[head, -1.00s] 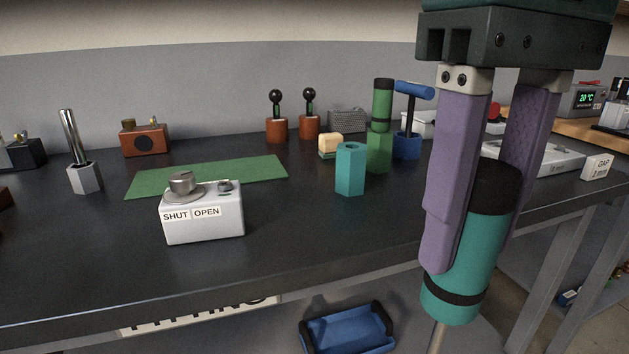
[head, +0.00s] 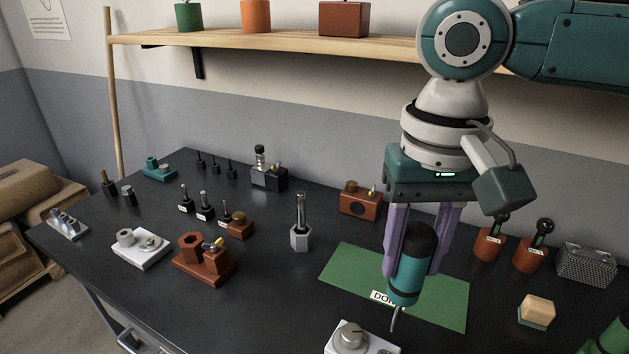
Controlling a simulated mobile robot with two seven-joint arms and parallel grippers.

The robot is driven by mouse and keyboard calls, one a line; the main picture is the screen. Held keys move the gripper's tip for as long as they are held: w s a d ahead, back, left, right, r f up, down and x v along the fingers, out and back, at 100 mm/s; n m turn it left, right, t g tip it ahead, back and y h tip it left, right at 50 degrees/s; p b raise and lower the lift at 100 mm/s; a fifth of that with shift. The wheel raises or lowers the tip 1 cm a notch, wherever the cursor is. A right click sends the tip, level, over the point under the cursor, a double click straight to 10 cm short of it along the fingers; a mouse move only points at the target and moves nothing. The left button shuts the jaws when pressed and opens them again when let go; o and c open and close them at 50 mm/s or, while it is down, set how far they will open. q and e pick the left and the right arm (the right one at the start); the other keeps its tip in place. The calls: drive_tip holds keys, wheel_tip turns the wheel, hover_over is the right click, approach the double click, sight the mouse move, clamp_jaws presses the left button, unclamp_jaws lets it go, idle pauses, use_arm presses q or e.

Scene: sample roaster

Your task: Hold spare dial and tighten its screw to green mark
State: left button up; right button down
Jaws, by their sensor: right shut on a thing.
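My right gripper (head: 417,265) is shut on a teal screwdriver (head: 407,283) with a black cap. The screwdriver's thin shaft points down, over the green mat (head: 345,272) in this view, with its tip near the white box. The white box (head: 361,348) with a round grey dial (head: 350,336) is cut off by the bottom edge. Another white block (head: 141,248) with round metal parts sits at the left. I cannot tell which part is the spare dial, and I see no green mark on a dial. My left gripper is out of view.
A brown fixture (head: 205,262) and a steel rod in a hexagonal holder (head: 301,238) stand left of the mat. Brown holders with black knobs (head: 489,244) and a sponge block (head: 537,311) stand right. A wooden shelf (head: 290,45) runs above the table.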

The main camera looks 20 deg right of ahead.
sight(404, 282)
drive_tip(key=shift+w+r, duration=0.1)
idle(0.3)
drive_tip(key=shift+p, duration=0.3)
drive_tip(key=shift+f+b, duration=0.45)
drive_tip(key=shift+f, duration=1.1)
drive_tip(key=shift+f+b, duration=0.35)
drive_tip(key=shift+f, duration=0.6)
